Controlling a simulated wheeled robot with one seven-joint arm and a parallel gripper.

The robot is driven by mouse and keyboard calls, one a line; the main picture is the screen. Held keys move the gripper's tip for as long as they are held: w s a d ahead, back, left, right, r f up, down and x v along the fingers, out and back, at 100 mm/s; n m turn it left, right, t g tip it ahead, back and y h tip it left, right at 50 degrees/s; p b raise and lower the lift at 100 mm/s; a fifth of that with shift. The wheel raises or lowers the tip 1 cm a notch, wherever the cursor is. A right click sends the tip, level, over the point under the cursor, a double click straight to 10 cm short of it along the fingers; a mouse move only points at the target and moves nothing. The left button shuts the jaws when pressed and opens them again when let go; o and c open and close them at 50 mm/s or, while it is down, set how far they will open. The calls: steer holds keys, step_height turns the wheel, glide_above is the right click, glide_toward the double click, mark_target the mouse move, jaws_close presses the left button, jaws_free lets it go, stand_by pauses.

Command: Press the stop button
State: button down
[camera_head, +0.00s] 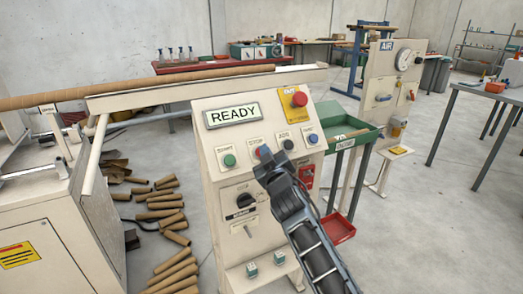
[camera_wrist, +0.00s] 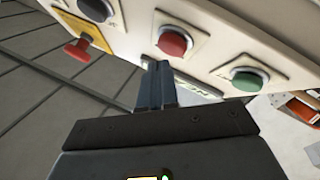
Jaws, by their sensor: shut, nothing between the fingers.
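The cream control panel (camera_head: 240,130) faces me and its display (camera_head: 233,115) reads READY. A row of push buttons sits below it. The red button (camera_head: 263,151), second from left, is partly covered by my gripper (camera_head: 262,163). The small label lettering is not readable.
The green button (camera_head: 229,160) is left of the red one; a black (camera_head: 287,144) and a blue button (camera_head: 312,138) are right. A red mushroom button (camera_head: 299,99) on a yellow plate sits above. A green tray (camera_head: 350,136) stands at the right.

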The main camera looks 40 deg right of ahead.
steer(key=shift+s+r, duration=0.1)
steer(key=shift+r, duration=0.05)
steer(key=s+r+p, duration=0.1)
steer(key=s+p, duration=0.1)
steer(key=s+a+r+p, duration=0.1)
steer(key=r+p, duration=0.1)
steer(key=shift+s, duration=0.35)
stand_by(1.0)
